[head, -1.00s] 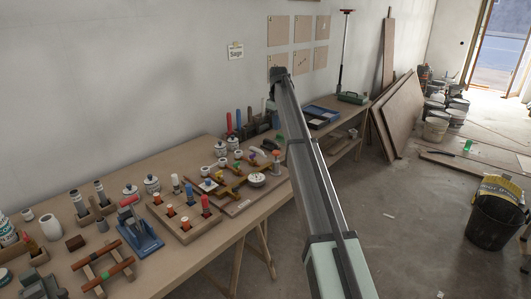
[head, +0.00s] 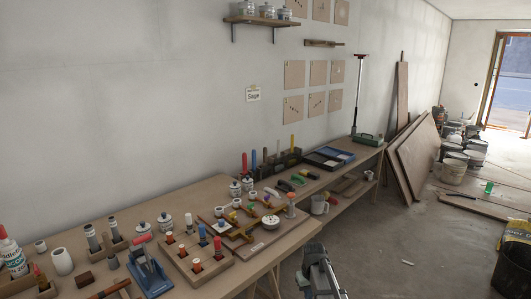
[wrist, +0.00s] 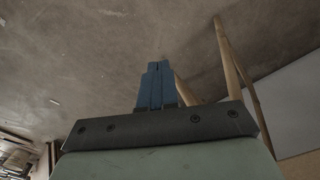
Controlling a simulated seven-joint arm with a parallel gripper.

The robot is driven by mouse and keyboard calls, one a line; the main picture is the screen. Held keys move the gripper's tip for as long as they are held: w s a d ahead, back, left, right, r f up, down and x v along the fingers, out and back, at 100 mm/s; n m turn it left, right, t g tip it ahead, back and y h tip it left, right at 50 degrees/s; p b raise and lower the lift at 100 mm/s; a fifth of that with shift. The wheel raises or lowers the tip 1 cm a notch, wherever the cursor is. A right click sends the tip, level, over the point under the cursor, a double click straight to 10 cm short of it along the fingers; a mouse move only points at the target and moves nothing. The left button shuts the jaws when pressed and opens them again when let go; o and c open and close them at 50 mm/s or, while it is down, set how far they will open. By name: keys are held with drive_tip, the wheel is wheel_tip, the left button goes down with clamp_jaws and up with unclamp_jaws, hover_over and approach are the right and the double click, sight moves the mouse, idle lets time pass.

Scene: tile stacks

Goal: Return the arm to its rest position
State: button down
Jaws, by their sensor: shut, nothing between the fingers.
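My gripper shows in the wrist view (wrist: 157,66) with its two blue fingers together and nothing between them. Bare grey floor and the wooden legs of the table lie beyond the fingers. In the head view a grey end part of my arm shows at the bottom edge, right of the table's front edge; the fingertips cannot be made out there. The workbench (head: 215,187) stands to the left of the arm, and the arm is apart from the things on it.
A wooden tray with colored pegs (head: 197,262) and a board with jars (head: 262,246) sit near the bench's front edge. Open floor (head: 400,240) lies to the right. A dark bucket (head: 514,272) stands at far right.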

drive_tip(key=s+f+m+g, duration=0.1)
drive_tip(key=s+f+g, duration=0.1)
drive_tip(key=s+f, duration=0.7)
drive_tip(key=s+d+f+m+g, duration=0.1)
drive_tip(key=s+f, duration=0.8)
drive_tip(key=s, duration=1.4)
drive_tip(key=s+f+g, duration=0.4)
drive_tip(key=s+f, duration=0.5)
drive_tip(key=s, duration=0.6)
drive_tip(key=shift+s+d+f+m, duration=0.15)
drive_tip(key=shift+s+f+m, duration=0.2)
drive_tip(key=shift+s+m, duration=0.05)
